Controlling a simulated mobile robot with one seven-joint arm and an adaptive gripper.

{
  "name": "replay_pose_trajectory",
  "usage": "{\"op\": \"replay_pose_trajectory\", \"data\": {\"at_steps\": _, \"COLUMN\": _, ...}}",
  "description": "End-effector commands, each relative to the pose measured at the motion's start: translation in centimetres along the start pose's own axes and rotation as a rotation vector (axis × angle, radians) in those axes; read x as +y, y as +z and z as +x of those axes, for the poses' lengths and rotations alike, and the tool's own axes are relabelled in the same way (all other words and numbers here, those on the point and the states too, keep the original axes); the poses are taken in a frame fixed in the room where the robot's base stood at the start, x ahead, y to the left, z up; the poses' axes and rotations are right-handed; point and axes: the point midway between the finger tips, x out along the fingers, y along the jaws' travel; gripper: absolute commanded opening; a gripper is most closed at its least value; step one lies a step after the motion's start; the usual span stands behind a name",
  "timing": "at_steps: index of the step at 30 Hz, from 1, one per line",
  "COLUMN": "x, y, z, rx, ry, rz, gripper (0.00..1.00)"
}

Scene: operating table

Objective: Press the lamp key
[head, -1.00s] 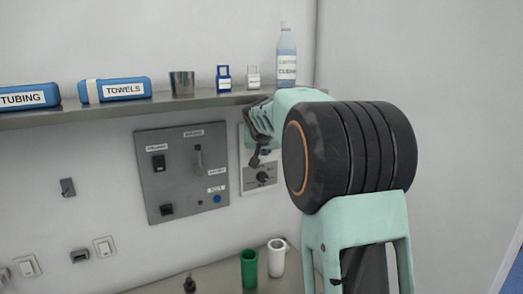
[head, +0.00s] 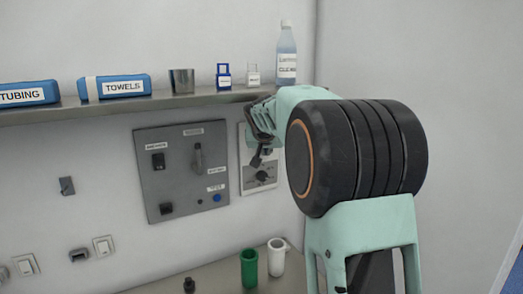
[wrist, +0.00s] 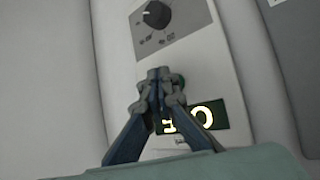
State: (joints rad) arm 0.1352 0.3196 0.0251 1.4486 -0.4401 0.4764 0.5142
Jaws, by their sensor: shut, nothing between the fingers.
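My gripper (head: 257,160) is shut and empty at the upper part of a pale wall panel (head: 262,186), left of my arm's black joint. In the wrist view its fingertips (wrist: 160,75) lie in front of the same panel (wrist: 178,52), between a black dial (wrist: 157,14) and a lit display (wrist: 195,118). A small dark green part (wrist: 178,79) shows just behind the fingertips, mostly hidden. I cannot tell whether it is the lamp key, or whether the fingertips touch it. The dial also shows in the head view (head: 262,175), below the gripper.
A grey switch panel (head: 150,190) with a rocker, lever and blue button is on the wall to the left. Above runs a shelf (head: 60,116) with a towels box (head: 115,87), metal cup (head: 181,81) and bottle (head: 286,55). Green (head: 249,268) and white (head: 277,257) cups stand below.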

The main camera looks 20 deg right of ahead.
Motion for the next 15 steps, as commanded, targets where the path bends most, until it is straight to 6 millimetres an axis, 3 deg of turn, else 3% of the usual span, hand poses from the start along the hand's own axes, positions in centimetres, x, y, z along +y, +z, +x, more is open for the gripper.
{"op": "replay_pose_trajectory", "data": {"at_steps": 5, "x": 0.2, "y": 0.2, "z": -0.2, "rx": 0.0, "ry": 0.0, "rz": 0.001, "gripper": 0.0}}
{"op": "replay_pose_trajectory", "data": {"at_steps": 15, "x": 1.9, "y": 2.0, "z": -2.4, "rx": 0.001, "ry": 0.001, "rz": 0.002, "gripper": 0.0}}
